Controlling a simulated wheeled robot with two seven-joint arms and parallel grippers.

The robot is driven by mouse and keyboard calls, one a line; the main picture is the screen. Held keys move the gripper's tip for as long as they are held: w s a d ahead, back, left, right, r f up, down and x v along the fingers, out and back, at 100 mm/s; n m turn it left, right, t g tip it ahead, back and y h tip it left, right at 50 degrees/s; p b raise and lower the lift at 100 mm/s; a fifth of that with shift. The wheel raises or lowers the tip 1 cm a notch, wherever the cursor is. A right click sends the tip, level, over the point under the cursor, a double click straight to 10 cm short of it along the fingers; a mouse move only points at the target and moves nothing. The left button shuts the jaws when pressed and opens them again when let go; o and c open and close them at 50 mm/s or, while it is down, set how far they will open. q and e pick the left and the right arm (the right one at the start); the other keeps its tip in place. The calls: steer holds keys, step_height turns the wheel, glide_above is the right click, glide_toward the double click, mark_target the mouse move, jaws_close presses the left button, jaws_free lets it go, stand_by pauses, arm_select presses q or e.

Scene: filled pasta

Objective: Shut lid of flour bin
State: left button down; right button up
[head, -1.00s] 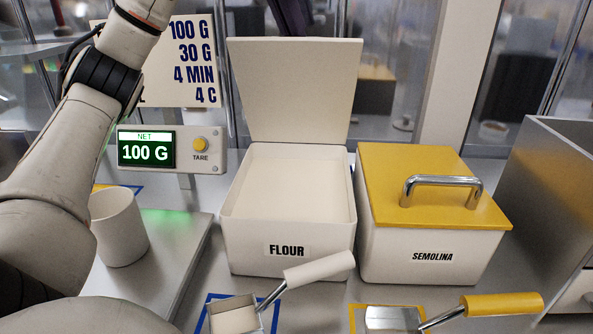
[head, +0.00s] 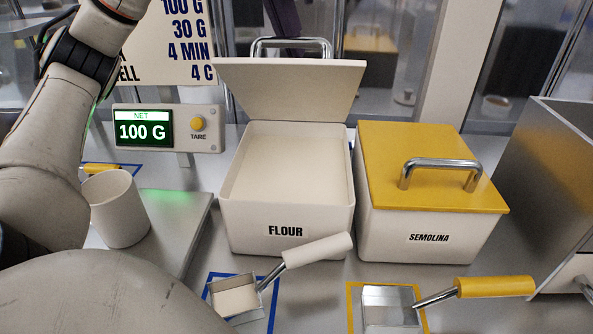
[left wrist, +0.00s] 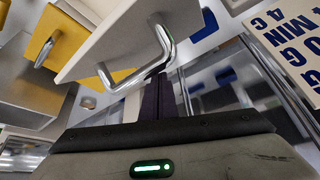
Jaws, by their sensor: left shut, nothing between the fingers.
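The flour bin (head: 285,243) is a white box labelled FLOUR, with pale flour inside. Its white lid (head: 290,88) is hinged at the back and stands part open, tilted forward over the bin's rear. The lid's chrome handle (head: 262,45) shows above its top edge. My left gripper (head: 286,22), with dark fingers, is behind the lid by the handle; the lid hides its tips. In the left wrist view the closed fingers (left wrist: 158,96) are beside the lid (left wrist: 125,35) and its handle (left wrist: 163,42). I cannot tell whether they touch. My right gripper is not in view.
A semolina bin (head: 430,240) with a shut yellow lid stands just right. Two scoops, white-handled (head: 318,250) and yellow-handled (head: 495,287), lie in front. A scale display (head: 143,128) and a white cup (head: 115,208) are left. A metal box (head: 540,170) stands at far right.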

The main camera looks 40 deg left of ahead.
arm_select(q)
steer(key=shift+d+r, duration=0.1)
steer(key=shift+r, duration=0.15)
step_height(320, 180, up, 8)
steer(key=p, duration=0.7)
steer(key=shift+s, duration=0.1)
